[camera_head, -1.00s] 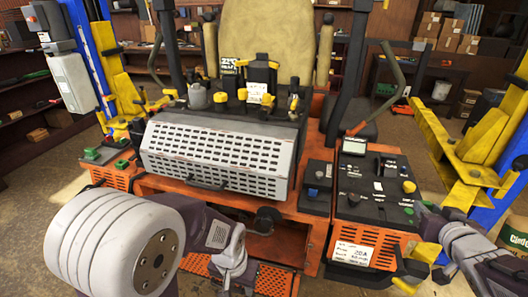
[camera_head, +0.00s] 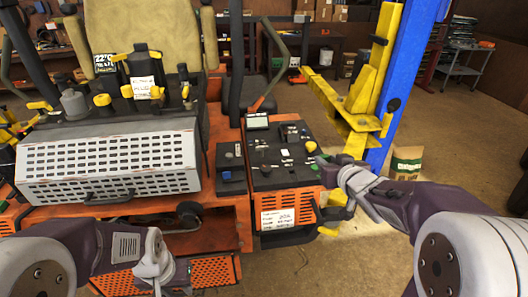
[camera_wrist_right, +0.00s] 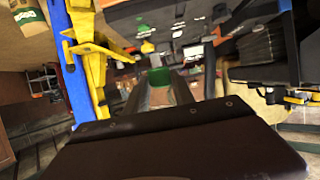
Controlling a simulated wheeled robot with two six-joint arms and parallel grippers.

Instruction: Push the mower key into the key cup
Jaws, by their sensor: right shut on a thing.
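My right gripper (camera_head: 340,168) is at the right edge of the mower's dark control panel (camera_head: 262,178), close to a yellow knob. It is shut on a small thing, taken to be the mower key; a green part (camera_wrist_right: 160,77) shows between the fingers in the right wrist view. The key's shaft is hidden or too small to make out. I cannot pick out the key cup among the small panel fittings. My left gripper (camera_head: 156,275) hangs low in front of the orange mower body, apart from the panel; its jaws are not clear.
A perforated white cover (camera_head: 110,165) fills the mower's front left. A yellow knob (camera_head: 311,146) and a small screen (camera_head: 257,121) stand up from the panel. A blue and yellow lift post (camera_head: 395,90) rises behind my right gripper. Open floor lies to the right.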

